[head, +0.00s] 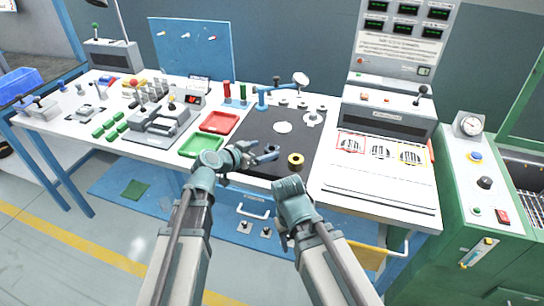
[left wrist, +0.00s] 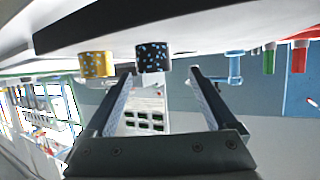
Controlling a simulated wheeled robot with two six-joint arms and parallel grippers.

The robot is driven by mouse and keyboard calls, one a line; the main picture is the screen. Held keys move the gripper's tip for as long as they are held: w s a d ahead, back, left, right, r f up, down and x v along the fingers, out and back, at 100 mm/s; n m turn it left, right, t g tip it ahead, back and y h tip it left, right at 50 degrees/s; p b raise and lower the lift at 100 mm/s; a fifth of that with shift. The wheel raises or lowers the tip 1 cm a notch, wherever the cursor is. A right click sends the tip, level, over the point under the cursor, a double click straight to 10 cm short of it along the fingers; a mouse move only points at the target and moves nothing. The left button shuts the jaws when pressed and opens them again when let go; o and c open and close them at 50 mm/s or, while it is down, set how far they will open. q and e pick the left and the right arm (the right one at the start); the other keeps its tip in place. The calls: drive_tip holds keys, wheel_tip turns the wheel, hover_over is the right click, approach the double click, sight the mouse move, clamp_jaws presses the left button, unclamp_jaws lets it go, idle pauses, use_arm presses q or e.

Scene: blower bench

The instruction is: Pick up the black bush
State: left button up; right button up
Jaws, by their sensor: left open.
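The black bush (left wrist: 153,57), a short dark cylinder with pale blue speckles, shows in the left wrist view just beyond the fingertips, between their lines. In the head view the black bush (head: 271,148) is a small dark shape at my left fingers, partly hidden and hard to separate from the dark mat. My left gripper (head: 264,156) is open and empty, low over the mat's front part; its two fingers show apart in the left wrist view (left wrist: 160,76). My right arm is folded at the front, and its gripper does not show.
A yellow bush (head: 296,160) stands close beside the black one, also in the left wrist view (left wrist: 97,64). Behind are a blue stand (head: 262,98) and pale discs on the dark mat (head: 258,133). Green (head: 201,146) and red (head: 219,122) trays lie left.

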sight(274, 148)
use_arm(q)
drive_tip(key=shift+x, duration=1)
drive_tip(key=shift+f, duration=0.1)
drive_tip(key=b+x, duration=0.1)
drive_tip(key=x, duration=0.1)
drive_tip(key=b+x, duration=0.1)
drive_tip(key=x, duration=0.2)
drive_tip(key=shift+s+d, duration=0.15)
drive_tip(key=shift+d, duration=0.2)
clamp_jaws()
